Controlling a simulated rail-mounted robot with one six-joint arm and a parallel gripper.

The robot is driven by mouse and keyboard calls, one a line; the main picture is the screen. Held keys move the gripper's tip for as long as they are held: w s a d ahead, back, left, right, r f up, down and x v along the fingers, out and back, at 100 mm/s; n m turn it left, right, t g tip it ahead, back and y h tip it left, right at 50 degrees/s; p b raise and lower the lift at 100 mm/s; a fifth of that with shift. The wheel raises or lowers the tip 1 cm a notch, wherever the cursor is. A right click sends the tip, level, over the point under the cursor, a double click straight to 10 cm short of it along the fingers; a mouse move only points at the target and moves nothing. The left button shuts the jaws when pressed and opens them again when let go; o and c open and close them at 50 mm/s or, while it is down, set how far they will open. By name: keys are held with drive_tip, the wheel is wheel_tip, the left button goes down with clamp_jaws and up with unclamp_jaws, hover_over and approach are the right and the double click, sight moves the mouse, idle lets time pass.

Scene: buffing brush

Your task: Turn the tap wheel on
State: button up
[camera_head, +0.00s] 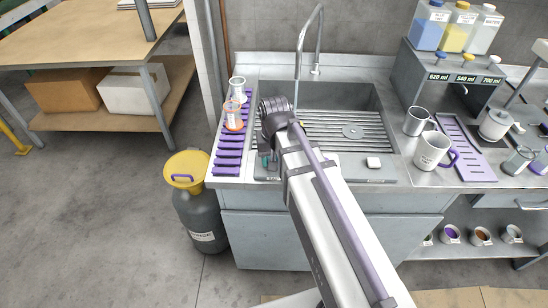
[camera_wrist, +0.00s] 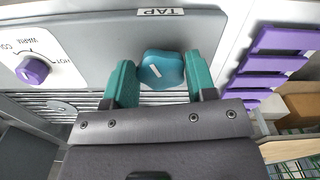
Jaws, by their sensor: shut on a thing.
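The tap wheel (camera_wrist: 162,68) is a teal rounded knob with a white mark, on a grey panel under a TAP label (camera_wrist: 161,11) in the wrist view. My gripper (camera_wrist: 160,80) has its two green fingers on either side of the wheel and is shut on it. In the head view my arm covers the wheel; only a small teal patch shows left of the arm at the sink's front edge. The tall curved faucet (camera_head: 310,38) stands behind the sink basin (camera_head: 350,97).
A purple temperature knob (camera_wrist: 32,70) sits left of the wheel. A purple rack (camera_head: 229,152) with flasks (camera_head: 233,117) stands left of the sink. Mugs (camera_head: 432,150) stand on the right counter. A grey bin (camera_head: 199,215) with a yellow funnel stands on the floor.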

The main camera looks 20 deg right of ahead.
drive_tip(key=n, duration=0.6)
drive_tip(key=shift+d+n, duration=0.2)
drive_tip(key=shift+n, duration=0.1)
drive_tip(key=n, duration=0.6)
drive_tip(key=shift+w+d, duration=0.1)
drive_tip(key=shift+d, duration=0.05)
drive_tip(key=shift+n, duration=0.4)
drive_tip(key=o, duration=0.9)
wheel_tip(320, 180, up, 11)
drive_tip(key=p, duration=1.1)
drive_tip(key=shift+f, duration=0.1)
